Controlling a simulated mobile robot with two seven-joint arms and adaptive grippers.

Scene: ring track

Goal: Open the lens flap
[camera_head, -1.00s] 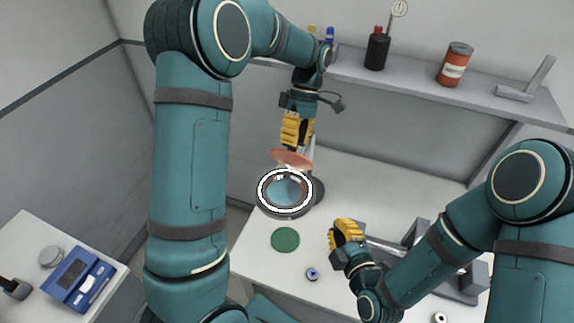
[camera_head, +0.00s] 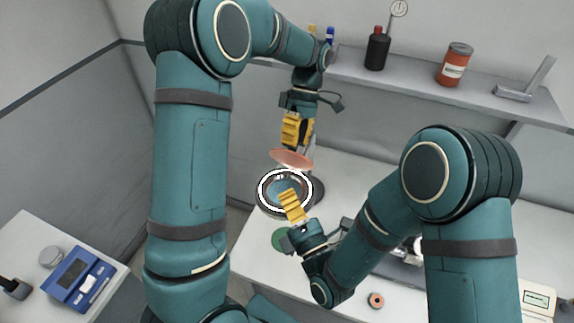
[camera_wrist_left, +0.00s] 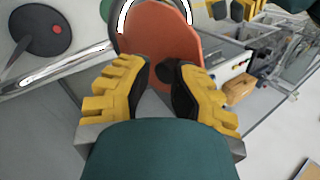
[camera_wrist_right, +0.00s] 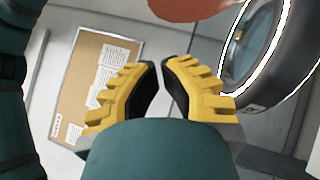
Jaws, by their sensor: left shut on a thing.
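The round lens (camera_head: 279,186) has a bright white ring light around it and stands over the bench. Its salmon flap (camera_head: 291,159) stands raised and tilted at the lens's far side. My left gripper (camera_head: 297,146) is shut on the flap's edge from above. In the left wrist view the flap (camera_wrist_left: 160,40) lies at the fingertips, with a dark knob (camera_wrist_left: 164,73) between them. My right gripper (camera_head: 287,191) is in front of the lens and hides part of it. In the right wrist view its fingertips (camera_wrist_right: 161,64) are nearly together with nothing between them.
A shelf behind holds a dark bottle (camera_head: 377,48) and an orange can (camera_head: 455,64). A green disc (camera_head: 279,238) lies on the bench, partly hidden by my right gripper. A side table at left holds a blue device (camera_head: 80,277).

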